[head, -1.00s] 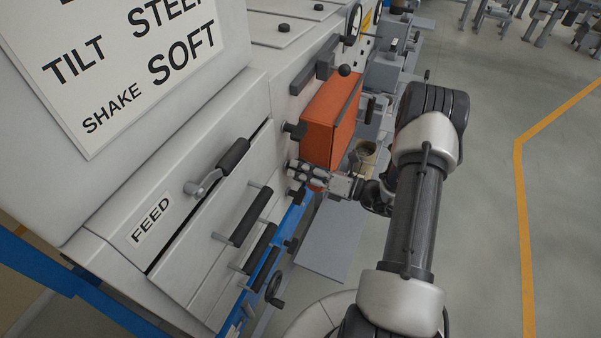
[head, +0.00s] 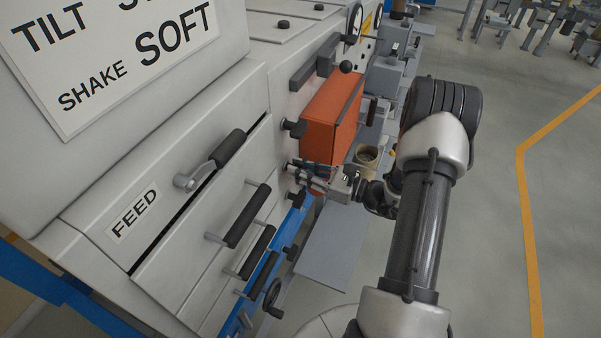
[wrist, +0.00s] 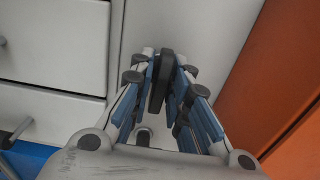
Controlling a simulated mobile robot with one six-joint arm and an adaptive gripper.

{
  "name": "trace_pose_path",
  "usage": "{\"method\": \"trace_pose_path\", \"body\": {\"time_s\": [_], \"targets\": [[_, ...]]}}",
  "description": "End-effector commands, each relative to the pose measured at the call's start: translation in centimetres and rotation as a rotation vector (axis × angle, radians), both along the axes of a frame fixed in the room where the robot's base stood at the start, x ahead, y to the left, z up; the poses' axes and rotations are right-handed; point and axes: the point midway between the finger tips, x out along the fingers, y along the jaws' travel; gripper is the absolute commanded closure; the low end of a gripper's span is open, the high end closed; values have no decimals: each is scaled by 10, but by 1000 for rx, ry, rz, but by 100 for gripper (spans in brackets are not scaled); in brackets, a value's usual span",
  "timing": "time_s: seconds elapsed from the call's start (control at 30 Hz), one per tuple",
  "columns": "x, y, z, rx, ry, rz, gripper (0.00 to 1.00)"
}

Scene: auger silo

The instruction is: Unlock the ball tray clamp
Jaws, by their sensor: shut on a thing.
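In the wrist view, a dark clamp handle (wrist: 160,84) stands out from the pale machine front, between the blue pads of my gripper (wrist: 166,68). My gripper is shut on this handle, with a finger on each side. In the head view my gripper (head: 298,174) is at the machine front, just below the orange box (head: 334,118). The fingers mostly hide the handle there, and its base on the panel is hard to make out.
Drawers with dark bar handles (head: 249,215) and a FEED lever (head: 214,162) are left of my gripper. A dark knob (head: 293,128) sits above it. A grey plate (head: 328,250) and a handwheel (head: 272,297) are below. Open floor lies right.

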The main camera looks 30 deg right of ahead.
Motion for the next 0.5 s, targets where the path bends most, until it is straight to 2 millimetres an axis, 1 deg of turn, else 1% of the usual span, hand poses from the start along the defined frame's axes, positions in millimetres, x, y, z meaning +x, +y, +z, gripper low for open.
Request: {"method": "trace_pose_path", "body": {"time_s": [0.5], "targets": [[0,0,0,-25,-18,0,100]]}}
